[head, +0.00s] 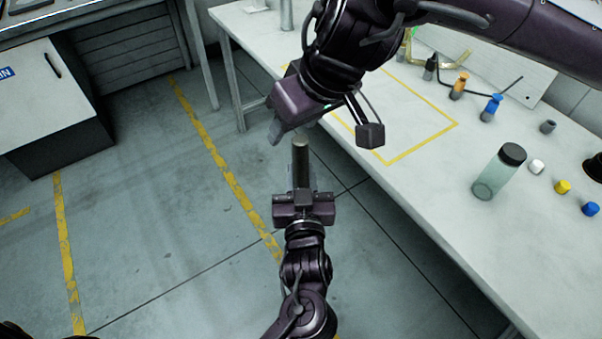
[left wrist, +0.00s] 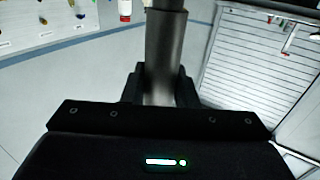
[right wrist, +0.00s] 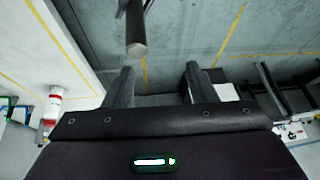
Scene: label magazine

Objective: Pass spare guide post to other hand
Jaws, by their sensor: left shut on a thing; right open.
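The spare guide post (head: 300,158) is a dark grey cylinder. My left gripper (head: 302,188) is shut on its lower part and holds it out over the floor beside the bench. The post also fills the upper middle of the left wrist view (left wrist: 165,55), between the left fingers (left wrist: 161,90). My right gripper (head: 322,132) is open and empty, just above the post's free end. In the right wrist view the post's round end (right wrist: 137,49) shows beyond the open fingers (right wrist: 158,78), nearer the left one. It looks apart from both fingers.
The white bench (head: 420,190) on the right has a yellow-outlined area, mostly clear. A white cabinet (head: 45,95) is at far left.

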